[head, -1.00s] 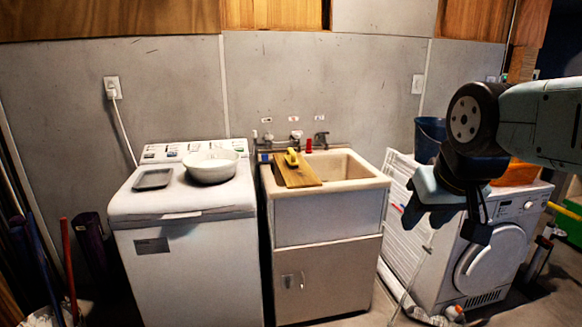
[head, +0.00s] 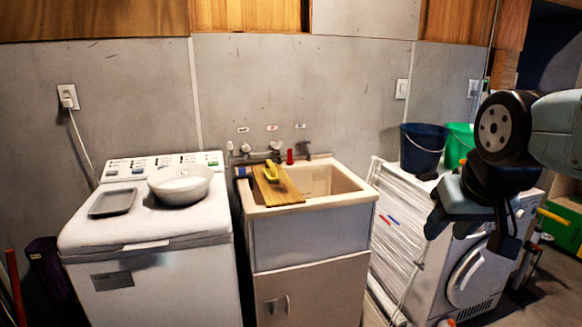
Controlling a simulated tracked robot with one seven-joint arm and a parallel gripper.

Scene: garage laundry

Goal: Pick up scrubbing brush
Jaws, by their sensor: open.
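A small yellow object that looks like the scrubbing brush (head: 271,171) lies on a wooden board (head: 281,190). The board lies across the left part of the utility sink (head: 345,199). My gripper (head: 470,235) is at the right side of the head view, pointing down, open and empty. It appears in front of the front-loading machine, well to the right of the sink and apart from the brush. The brush's bristles cannot be made out at this size.
A white top-loading washer (head: 150,235) left of the sink carries a white bowl (head: 180,184) and a grey tray (head: 112,202). A front-loading machine (head: 470,275) stands at right, with a dark blue bucket (head: 422,147) and a green bucket (head: 459,143) on it. A red bottle (head: 290,157) stands by the taps.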

